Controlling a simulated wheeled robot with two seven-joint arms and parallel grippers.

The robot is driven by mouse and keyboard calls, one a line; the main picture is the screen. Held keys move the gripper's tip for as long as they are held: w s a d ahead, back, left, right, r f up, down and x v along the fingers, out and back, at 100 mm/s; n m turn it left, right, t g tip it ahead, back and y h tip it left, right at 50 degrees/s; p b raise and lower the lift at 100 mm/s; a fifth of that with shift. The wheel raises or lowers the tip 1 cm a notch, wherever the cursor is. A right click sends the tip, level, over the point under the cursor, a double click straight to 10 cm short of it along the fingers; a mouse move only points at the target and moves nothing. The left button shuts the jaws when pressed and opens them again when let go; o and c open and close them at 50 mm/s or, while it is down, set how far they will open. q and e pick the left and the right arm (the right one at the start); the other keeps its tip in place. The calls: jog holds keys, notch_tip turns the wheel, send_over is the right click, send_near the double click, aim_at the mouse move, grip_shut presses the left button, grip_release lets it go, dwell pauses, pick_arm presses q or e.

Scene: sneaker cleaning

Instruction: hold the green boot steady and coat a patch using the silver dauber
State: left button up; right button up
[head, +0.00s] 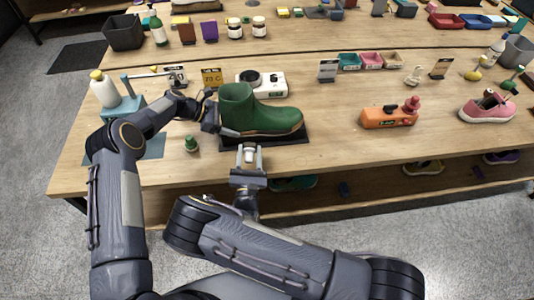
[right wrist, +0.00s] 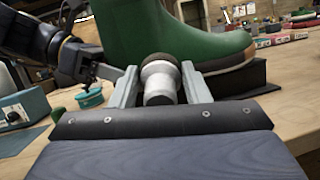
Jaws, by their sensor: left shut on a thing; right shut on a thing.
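My right gripper (head: 249,163) is shut on the silver dauber (right wrist: 160,80) at the table's front edge. The dauber's dark tip (right wrist: 159,58) points at the boot's lower side. I cannot tell if the tip touches the boot.
A white device (head: 270,88) stands behind the boot. The table is clear between mat and orange block.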

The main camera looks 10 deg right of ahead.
aim_at(248, 146)
jog(key=s+d, duration=0.3)
jog(key=d, duration=0.2)
jog(key=shift+d, duration=0.15)
dwell(0.7)
jog(key=shift+w+a, duration=1.35)
jog(key=shift+w, duration=0.2)
jog(key=shift+w+a, duration=1.3)
jog(key=shift+w, duration=0.25)
jog(key=shift+w, duration=1.25)
jog(key=shift+d, duration=0.1)
jog(key=shift+s+d, duration=0.2)
jog(key=shift+d, duration=1.7)
